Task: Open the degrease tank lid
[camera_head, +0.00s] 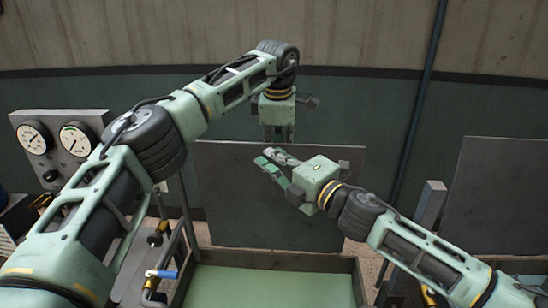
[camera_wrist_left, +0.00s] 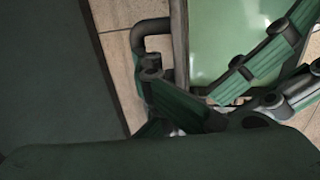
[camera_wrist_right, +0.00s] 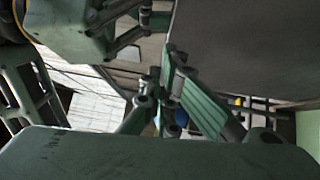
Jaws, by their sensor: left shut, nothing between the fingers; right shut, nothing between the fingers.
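The degrease tank (camera_head: 357,283) is at the bottom middle of the head view, with green liquid inside. A dark flat lid (camera_head: 290,215) stands upright behind it, with liquid exposed in front. My left gripper (camera_head: 277,138) is shut and empty, pointing down at the lid's top edge. My right gripper (camera_head: 266,162) is shut and empty in front of the lid's upper part, pointing left. Whether either gripper touches the lid is not clear. The left wrist view shows a dark bent bar (camera_wrist_left: 150,42) beside the green liquid (camera_wrist_left: 225,40). The lid fills the right wrist view's upper right (camera_wrist_right: 250,45).
A panel with two gauges (camera_head: 55,145) stands at the left. A pipe with a blue-handled valve (camera_head: 161,273) is left of the tank. Another dark upright panel (camera_head: 500,200) stands at the right. A vertical pipe (camera_head: 420,100) runs along the wall behind.

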